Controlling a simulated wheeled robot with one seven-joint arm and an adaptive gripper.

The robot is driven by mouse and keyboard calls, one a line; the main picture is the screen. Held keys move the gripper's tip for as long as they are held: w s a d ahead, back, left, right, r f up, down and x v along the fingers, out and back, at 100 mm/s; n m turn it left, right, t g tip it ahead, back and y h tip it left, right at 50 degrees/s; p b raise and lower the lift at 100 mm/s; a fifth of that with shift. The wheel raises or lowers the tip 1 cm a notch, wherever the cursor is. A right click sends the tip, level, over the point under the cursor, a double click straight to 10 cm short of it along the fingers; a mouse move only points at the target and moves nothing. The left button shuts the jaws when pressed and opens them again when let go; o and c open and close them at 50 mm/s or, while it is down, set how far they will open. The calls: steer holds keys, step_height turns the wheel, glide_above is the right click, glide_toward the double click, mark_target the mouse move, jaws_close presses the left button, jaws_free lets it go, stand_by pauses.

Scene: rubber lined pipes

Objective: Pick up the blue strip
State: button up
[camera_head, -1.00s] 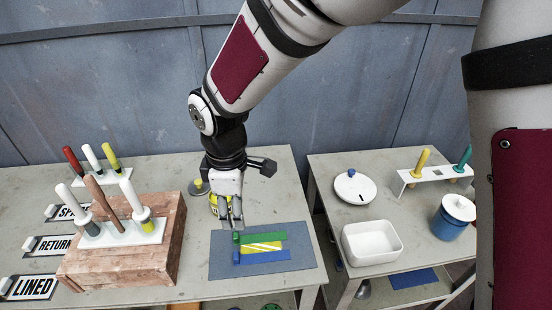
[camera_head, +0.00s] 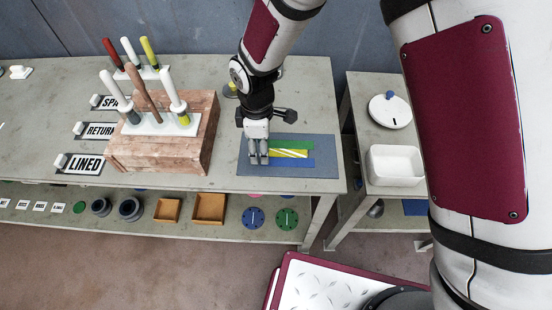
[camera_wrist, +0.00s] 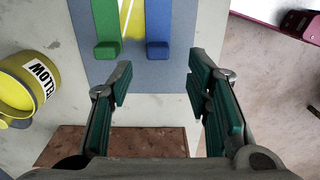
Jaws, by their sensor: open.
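The blue strip (camera_head: 290,163) lies flat on a grey-blue mat (camera_head: 318,149), along its front side. In the wrist view the blue strip (camera_wrist: 158,28) shows a raised end block pointing toward my gripper. Beside it on the mat lie a yellow-and-white striped strip (camera_head: 290,153) and a green strip (camera_head: 290,144). My gripper (camera_head: 259,161) is over the left part of the mat, near the strips' left ends. In the wrist view my gripper (camera_wrist: 155,80) is open and empty, its two fingers apart, with the blue strip's end seen between and beyond them.
A brick block (camera_head: 160,150) with upright rods stands left of the mat. A yellow-labelled container (camera_wrist: 30,82) is near the left finger in the wrist view. A white bin (camera_head: 395,165) and a lidded white dish (camera_head: 390,110) stand on the separate right table.

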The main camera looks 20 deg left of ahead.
steer(key=shift+w+a+f+p, duration=0.1)
steer(key=shift+f+p, duration=0.4)
steer(key=shift+f, duration=1.85)
jaws_close()
